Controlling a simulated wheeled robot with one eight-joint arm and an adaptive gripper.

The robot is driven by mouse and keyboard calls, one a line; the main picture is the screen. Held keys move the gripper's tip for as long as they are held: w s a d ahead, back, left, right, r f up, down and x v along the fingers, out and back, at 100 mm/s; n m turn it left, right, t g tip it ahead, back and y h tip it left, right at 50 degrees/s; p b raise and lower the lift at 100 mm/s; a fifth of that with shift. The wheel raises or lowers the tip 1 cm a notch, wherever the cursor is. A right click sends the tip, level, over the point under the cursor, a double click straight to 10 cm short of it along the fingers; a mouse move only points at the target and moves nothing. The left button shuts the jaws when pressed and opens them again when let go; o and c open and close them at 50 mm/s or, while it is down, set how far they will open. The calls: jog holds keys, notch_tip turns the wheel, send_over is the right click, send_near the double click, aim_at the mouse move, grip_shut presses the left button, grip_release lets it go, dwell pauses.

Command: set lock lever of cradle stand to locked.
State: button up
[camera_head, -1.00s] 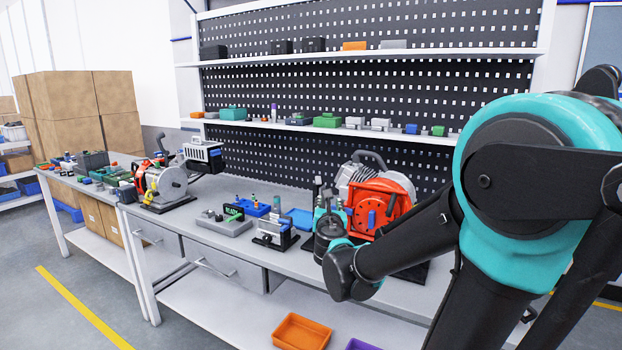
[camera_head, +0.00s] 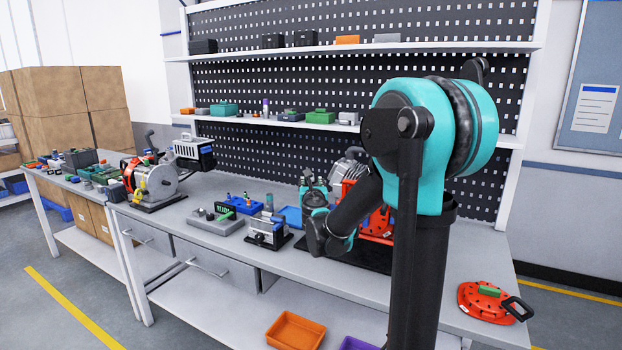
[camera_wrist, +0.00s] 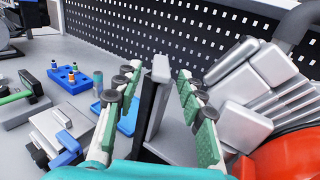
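The red and silver finned machine (camera_head: 375,220) stands on a black base at the back of the bench, partly hidden by my arm. I take this base to be the cradle stand. In the wrist view the machine's grey fins (camera_wrist: 262,85) and red housing lie at right. An upright grey bar with a dark side (camera_wrist: 157,100) stands between my fingers; it may be the lock lever, but I cannot tell its setting. My gripper (camera_wrist: 158,76) is open, a green-padded finger on each side of the bar, with gaps visible. In the head view my gripper (camera_head: 314,185) is beside the machine.
A grey fixture with a blue lever (camera_wrist: 55,140) is close at left. A blue tray with pegs (camera_wrist: 75,79) lies behind it. A round red cover with a black handle (camera_head: 485,303) lies at the bench's right end. The pegboard (camera_head: 270,160) rises behind.

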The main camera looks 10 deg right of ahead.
jog(key=w, duration=0.6)
jog(key=shift+d, duration=0.35)
grip_shut()
